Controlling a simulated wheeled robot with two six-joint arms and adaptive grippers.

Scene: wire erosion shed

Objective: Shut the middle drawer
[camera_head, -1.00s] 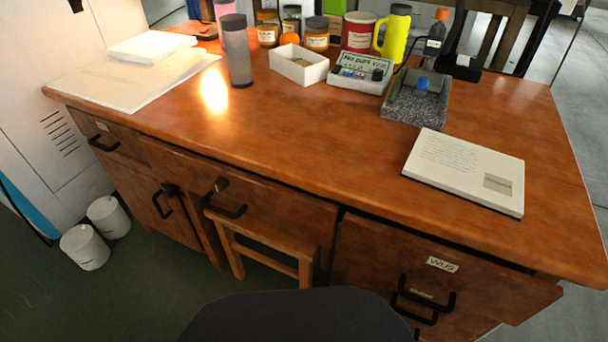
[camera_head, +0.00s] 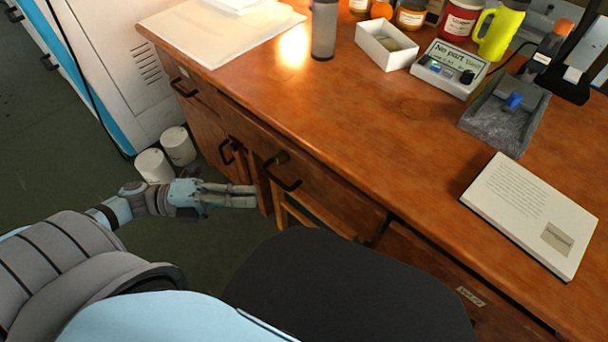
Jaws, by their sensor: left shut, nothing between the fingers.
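The desk's middle drawer (camera_head: 325,188) has a wooden front with a black bar handle (camera_head: 281,172), under the desk top. How far it stands out is hard to tell from this angle. My left gripper (camera_head: 256,196) is shut and empty, fingers pointing right. In the picture it is just left of and below the handle, with no clear contact. My right gripper is not in view.
A wooden stool (camera_head: 315,221) stands under the middle drawer. Two white bins (camera_head: 178,146) stand on the floor at left by a white cabinet (camera_head: 115,60). A booklet (camera_head: 530,210), a small white box (camera_head: 386,44) and jars are on the desk (camera_head: 390,125).

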